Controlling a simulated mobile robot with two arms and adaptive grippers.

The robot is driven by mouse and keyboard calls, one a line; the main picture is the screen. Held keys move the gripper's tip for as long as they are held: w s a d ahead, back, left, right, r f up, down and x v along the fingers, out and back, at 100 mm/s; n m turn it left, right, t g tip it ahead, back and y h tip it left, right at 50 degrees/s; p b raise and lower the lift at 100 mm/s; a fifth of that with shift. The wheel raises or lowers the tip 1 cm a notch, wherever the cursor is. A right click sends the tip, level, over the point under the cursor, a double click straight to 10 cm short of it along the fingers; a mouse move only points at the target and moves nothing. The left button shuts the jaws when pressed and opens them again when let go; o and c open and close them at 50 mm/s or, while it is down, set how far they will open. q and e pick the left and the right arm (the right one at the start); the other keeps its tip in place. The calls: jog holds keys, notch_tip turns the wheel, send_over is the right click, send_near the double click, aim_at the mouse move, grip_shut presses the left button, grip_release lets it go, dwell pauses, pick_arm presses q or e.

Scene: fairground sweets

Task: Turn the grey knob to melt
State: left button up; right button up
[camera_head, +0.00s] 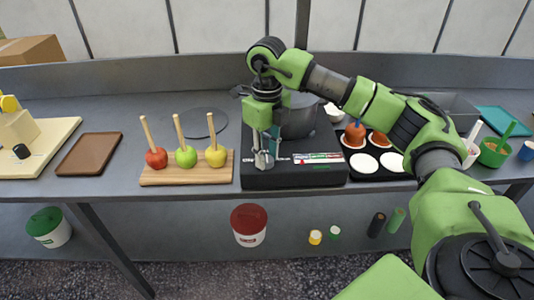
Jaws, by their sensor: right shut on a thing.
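The grey knob (264,161) is on the left part of the front of a black cooker (296,179). My right gripper (264,152) comes down over the cooker's left side and is shut on the knob, partly hiding it. A coloured label strip (318,158) with white, red and green runs along the front to the right of the knob. The melt mark and the knob's pointer are too small to read. A dark pot (300,122) stands on the cooker, partly behind my right arm. My left gripper is out of view.
Left of the cooker, a wooden board (190,177) holds red, green and yellow apples on sticks, close to my gripper. Right of it, a black tray (364,166) has white rounds, some bearing coated apples. A brown tray (89,153) lies further left. A red-lidded bucket (249,228) stands below.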

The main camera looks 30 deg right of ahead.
aim_at(267, 159)
dwell(0.4)
jog(key=o, duration=1.1)
notch_tip(267, 159, up, 12)
jog(key=shift+f, duration=0.1)
